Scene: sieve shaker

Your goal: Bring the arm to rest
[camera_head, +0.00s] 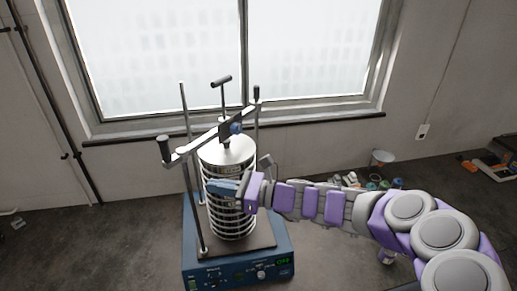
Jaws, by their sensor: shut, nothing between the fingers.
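The sieve shaker stands in front of the window, with a blue base (237,272) that carries knobs and a small green display. A stack of round metal sieves (230,150) stands upright on it between two rods. A clamp bar (203,142) with black end knobs and a T-handle (221,82) crosses above the stack. My arm reaches in from the lower right. My gripper (217,188) is shut and empty, in front of the middle of the stack in this view. Whether it touches the sieves I cannot tell. It hides part of the stack.
A bucket (382,160) and several small items lie on the floor by the wall behind my arm. More clutter (490,170) sits at the far right. A wall socket (422,131) is right of the window. The floor left of the shaker is mostly clear.

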